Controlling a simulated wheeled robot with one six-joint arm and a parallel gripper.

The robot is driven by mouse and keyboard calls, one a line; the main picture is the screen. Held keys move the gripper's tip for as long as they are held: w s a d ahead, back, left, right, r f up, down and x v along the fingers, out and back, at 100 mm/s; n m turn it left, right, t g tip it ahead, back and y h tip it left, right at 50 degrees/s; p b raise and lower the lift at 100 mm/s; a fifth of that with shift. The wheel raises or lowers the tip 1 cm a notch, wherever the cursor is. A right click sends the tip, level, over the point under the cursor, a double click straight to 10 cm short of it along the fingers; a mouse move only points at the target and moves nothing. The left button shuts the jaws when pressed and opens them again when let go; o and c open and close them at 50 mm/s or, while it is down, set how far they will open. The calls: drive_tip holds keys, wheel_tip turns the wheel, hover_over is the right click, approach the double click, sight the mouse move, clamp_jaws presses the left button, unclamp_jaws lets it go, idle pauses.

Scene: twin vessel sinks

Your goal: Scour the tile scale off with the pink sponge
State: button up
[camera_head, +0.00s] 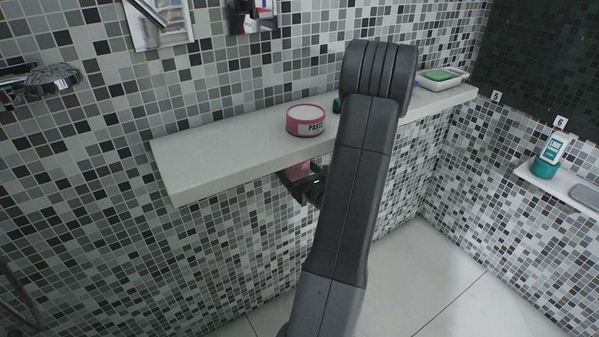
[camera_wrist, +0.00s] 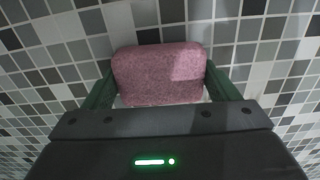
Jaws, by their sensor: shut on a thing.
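The pink sponge (camera_wrist: 158,75) is a rounded block in the wrist view. My gripper (camera_wrist: 158,88) is shut on it, one green finger at each side. The sponge is close to the tiled wall (camera_wrist: 240,40); I cannot tell whether it touches. In the head view, my gripper (camera_head: 300,178) and part of the sponge (camera_head: 297,168) show just below the front edge of the ledge, partly hidden by the ledge and my arm. Pale patches beside and below the sponge in the wrist view may be scale; I cannot tell.
A pale ledge (camera_head: 225,160) runs along the wall. On it stand a pink paste tub (camera_head: 305,121) and a dish with a green sponge (camera_head: 438,75). A small right shelf (camera_head: 545,180) holds a white and teal bottle (camera_head: 551,150). Floor (camera_head: 440,270) is clear.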

drive_tip(key=shift+f+b, duration=3.4)
drive_tip(key=shift+f, duration=0.15)
drive_tip(key=w+d, duration=0.6)
drive_tip(key=d, duration=0.2)
drive_tip(key=shift+d+f+b, duration=0.15)
drive_tip(key=shift+d+b, duration=0.2)
drive_tip(key=shift+d, duration=0.05)
idle(1.5)
drive_tip(key=shift+w, duration=0.1)
drive_tip(key=v, duration=0.9)
idle(0.5)
